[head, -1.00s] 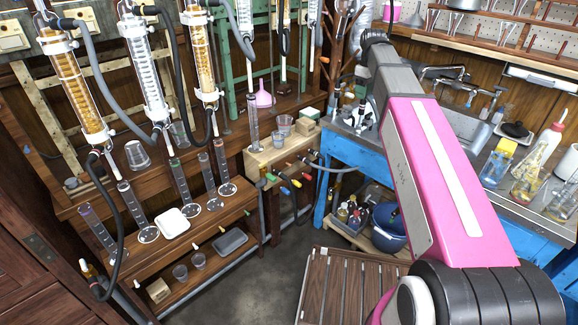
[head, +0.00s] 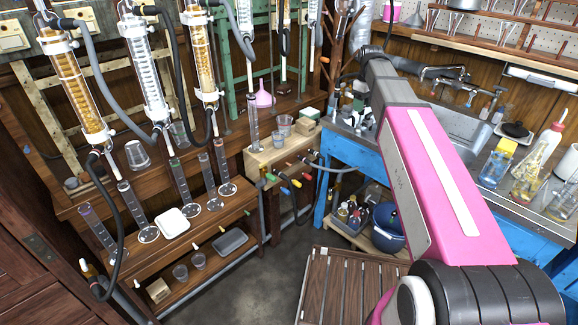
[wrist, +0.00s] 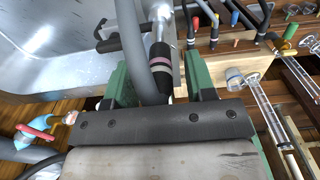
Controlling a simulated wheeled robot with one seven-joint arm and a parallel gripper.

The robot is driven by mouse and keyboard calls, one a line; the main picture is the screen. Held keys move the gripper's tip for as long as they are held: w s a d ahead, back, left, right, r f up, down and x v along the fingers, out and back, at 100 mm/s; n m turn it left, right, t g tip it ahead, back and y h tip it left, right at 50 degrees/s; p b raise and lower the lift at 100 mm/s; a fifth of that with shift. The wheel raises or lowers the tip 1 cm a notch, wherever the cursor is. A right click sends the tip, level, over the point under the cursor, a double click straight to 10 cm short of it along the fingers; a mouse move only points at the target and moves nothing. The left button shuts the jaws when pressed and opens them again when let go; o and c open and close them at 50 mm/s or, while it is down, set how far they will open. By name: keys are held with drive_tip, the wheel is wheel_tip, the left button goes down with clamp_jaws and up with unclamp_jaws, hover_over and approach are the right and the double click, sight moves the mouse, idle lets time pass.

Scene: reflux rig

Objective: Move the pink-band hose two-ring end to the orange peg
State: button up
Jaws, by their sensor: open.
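In the wrist view, the pink-band hose end (wrist: 160,64) is a dark sleeve with a pink band and a paler ring. It lies between the two green fingers of my gripper (wrist: 157,72). The fingers are open, one on each side, with no clear grip on it. Its upper end meets a silver pipe (wrist: 162,14). A thicker grey hose (wrist: 131,40) runs close along its left side. An orange-tipped peg (wrist: 272,37) seems to be in the peg row at the upper right.
A metal sink (wrist: 45,45) fills the upper left of the wrist view. Red (wrist: 196,22) and blue (wrist: 214,20) tips stand nearby in the row. In the head view, the wooden peg rack (head: 262,160) stands left of the blue bench (head: 340,150), with glass cylinders further left.

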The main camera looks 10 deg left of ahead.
idle(0.6)
clamp_jaws()
drive_tip(key=shift+r, duration=0.2)
drive_tip(key=shift+r, duration=2.8)
